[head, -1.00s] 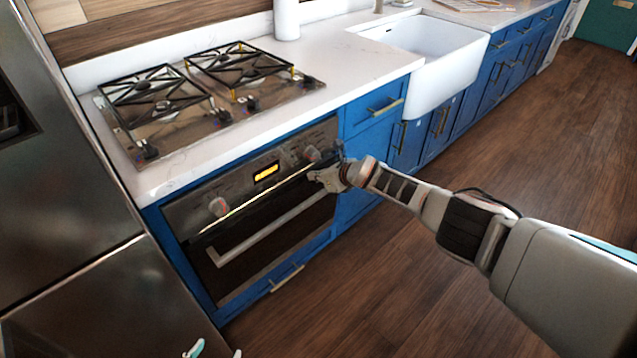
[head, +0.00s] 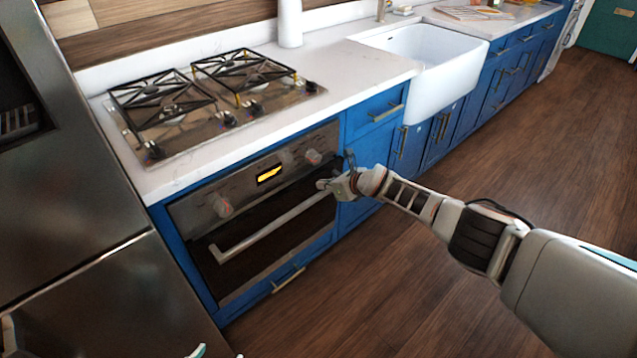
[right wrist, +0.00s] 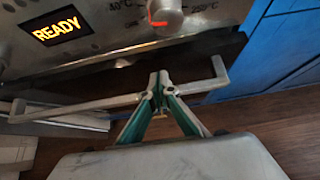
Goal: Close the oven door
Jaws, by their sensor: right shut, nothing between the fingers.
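The oven door (head: 270,245) is a dark panel with a pale bar handle (head: 270,229), below the control panel. It stands almost flush with the oven front; I cannot tell whether a small gap is left. My right gripper (head: 324,184) is at the right end of the handle, in front of the upper door. In the right wrist view its shut, empty fingertips (right wrist: 158,78) overlap the handle (right wrist: 80,107); contact is unclear. Only the fingertips of my left gripper (head: 217,354) show at the bottom edge, apart from each other.
A gas hob (head: 210,95) is set in the white counter (head: 350,72) above the oven. A steel fridge (head: 80,220) stands close on the left. Blue cabinets (head: 375,145) and a white sink (head: 435,85) run right. The wooden floor (head: 430,300) in front is clear.

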